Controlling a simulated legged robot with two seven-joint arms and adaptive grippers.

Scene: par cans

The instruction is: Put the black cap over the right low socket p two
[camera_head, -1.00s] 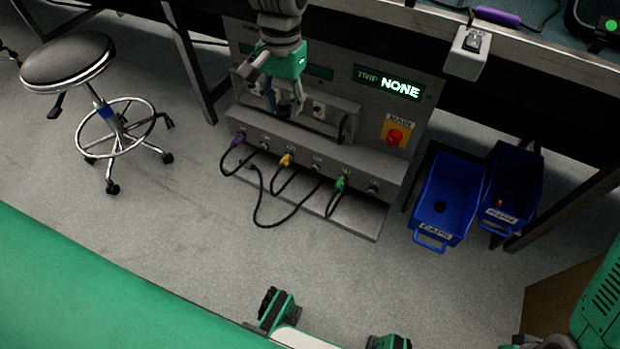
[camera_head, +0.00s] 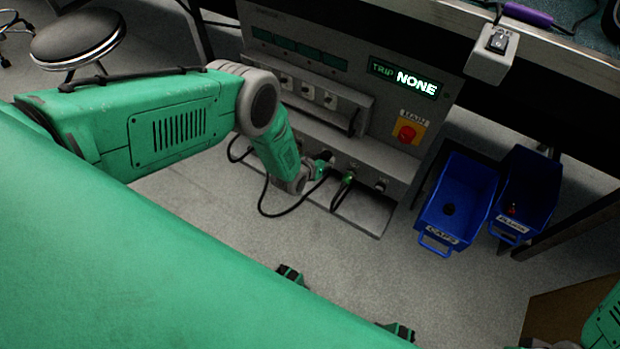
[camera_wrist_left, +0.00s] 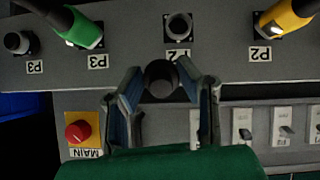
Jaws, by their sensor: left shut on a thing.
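In the left wrist view, my left gripper (camera_wrist_left: 161,90) is shut on the black cap (camera_wrist_left: 160,76), a dark round piece between its two fingertips. The right low socket P2 (camera_wrist_left: 179,27) is a bare dark round socket above the cap in that picture, a little to its right. Cap and socket look apart. In the head view, my left gripper (camera_head: 322,165) is low at the front ledge of the panel, left of the green plug (camera_head: 347,178). My own arm hides the cap and part of the socket row there.
A green plug (camera_wrist_left: 83,30) and a yellow plug (camera_wrist_left: 285,18) flank the socket in the wrist view. A black cable (camera_head: 268,200) loops below the ledge. The red main switch (camera_head: 408,132) is above the ledge.

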